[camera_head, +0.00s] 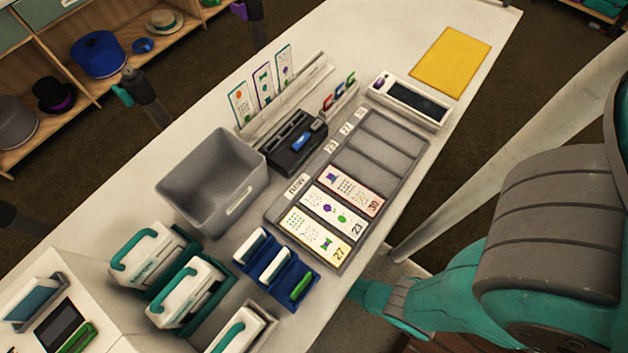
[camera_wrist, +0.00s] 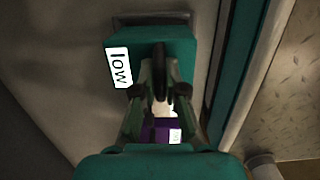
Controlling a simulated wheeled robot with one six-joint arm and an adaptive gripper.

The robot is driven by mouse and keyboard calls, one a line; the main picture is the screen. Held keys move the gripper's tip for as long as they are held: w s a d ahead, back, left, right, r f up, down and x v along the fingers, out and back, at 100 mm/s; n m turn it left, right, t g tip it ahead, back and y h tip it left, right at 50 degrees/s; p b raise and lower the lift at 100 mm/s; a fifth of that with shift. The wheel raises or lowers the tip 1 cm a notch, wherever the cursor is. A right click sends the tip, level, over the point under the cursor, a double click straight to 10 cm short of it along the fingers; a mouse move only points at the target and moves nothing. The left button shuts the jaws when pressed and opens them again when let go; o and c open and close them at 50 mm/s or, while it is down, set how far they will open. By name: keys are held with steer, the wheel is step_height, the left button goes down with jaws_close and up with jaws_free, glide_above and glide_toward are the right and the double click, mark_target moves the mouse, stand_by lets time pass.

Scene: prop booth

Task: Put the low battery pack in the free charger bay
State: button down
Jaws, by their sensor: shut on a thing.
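In the wrist view a teal block with a white tag reading "low" (camera_wrist: 118,68), which I take for the low battery pack, is at the tips of my gripper (camera_wrist: 158,80). The fingers are shut on it and hide its lower middle. A grey surface lies close behind it; I cannot tell whether they touch. In the head view my gripper and the block are hidden past the table's near edge. I cannot tell for certain which object is the charger. A blue rack (camera_head: 256,283) on the table holds white pieces and a green one.
A grey bin (camera_head: 203,190), a grey card tray (camera_head: 375,163) and white units with teal handles (camera_head: 186,292) crowd the table. A yellow sheet (camera_head: 450,62) lies at the far end. In the wrist view a teal upright (camera_wrist: 245,80) stands close on the right.

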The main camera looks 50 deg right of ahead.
steer(key=shift+f, duration=0.55)
steer(key=shift+f, duration=0.85)
steer(key=shift+f, duration=0.5)
steer(key=c, duration=1.2)
jaws_free()
steer(key=shift+s, duration=0.1)
steer(key=shift+o, duration=0.2)
step_height(320, 180, up, 12)
steer(key=a, duration=0.1)
steer(key=shift+s+a, duration=0.2)
steer(key=shift+a, duration=0.05)
steer(key=shift+s, duration=0.1)
